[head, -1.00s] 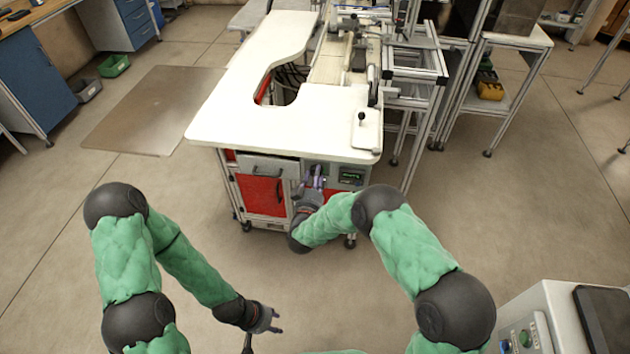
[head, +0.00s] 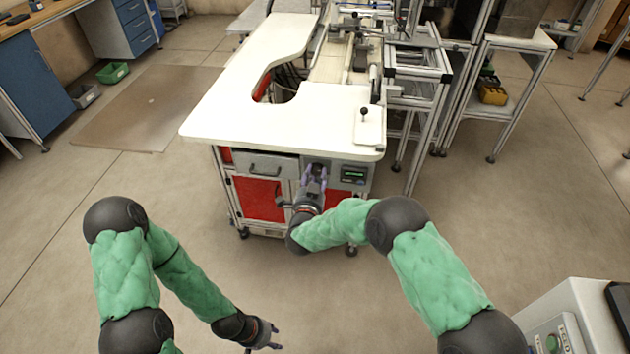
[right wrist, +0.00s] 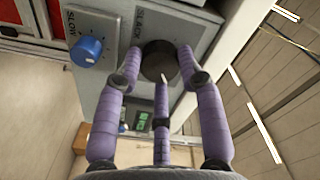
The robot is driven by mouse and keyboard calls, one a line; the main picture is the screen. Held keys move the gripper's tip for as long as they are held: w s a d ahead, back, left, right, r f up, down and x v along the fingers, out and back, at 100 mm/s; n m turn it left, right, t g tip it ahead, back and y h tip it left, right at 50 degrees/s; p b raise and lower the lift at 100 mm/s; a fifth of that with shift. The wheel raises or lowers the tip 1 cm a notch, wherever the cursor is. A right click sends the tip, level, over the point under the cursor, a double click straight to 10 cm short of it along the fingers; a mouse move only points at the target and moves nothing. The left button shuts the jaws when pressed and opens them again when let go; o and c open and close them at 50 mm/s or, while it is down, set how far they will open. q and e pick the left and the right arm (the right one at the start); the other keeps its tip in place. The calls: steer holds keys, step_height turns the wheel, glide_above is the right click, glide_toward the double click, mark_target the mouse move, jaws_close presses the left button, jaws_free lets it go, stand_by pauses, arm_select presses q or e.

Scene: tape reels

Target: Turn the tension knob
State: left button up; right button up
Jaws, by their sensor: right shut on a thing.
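In the right wrist view, a dark round knob (right wrist: 158,62) sits on a grey panel (right wrist: 205,38) beside the label SLACK. A blue knob (right wrist: 87,49) labelled SLOW is beside it on the left. My right gripper (right wrist: 160,68) has its purple fingers around the dark knob, shut on it; the third finger crosses in front of its edge. In the head view my right gripper (head: 314,172) is at the front of the white-topped machine, and it hides the knobs. My left gripper (head: 277,335) hangs low over the floor, empty, its fingers apart.
The white worktop (head: 250,110) overhangs the panel. A green display (head: 354,174) lies right of my right gripper, and a red cabinet door (head: 258,198) lies left. A grey console (head: 555,315) stands at lower right. The floor around my left arm is clear.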

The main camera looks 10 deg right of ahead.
steer(key=m+b, duration=0.1)
steer(key=m, duration=0.1)
steer(key=m+b, duration=0.2)
steer(key=shift+w+d+r+m, duration=0.15)
steer(key=shift+r+m, duration=0.15)
steer(key=shift+r, duration=0.05)
steer(key=shift+d+m+b, duration=0.1)
steer(key=shift+m+b, duration=0.95)
steer(key=shift+m, duration=0.95)
steer(key=o, duration=1.1)
steer(key=shift+d, duration=0.15)
steer(key=shift+o, duration=0.2)
steer(key=shift+f, duration=0.2)
steer(key=shift+s+a, duration=0.3)
steer(key=shift+s, duration=0.3)
steer(key=v, duration=1.1)
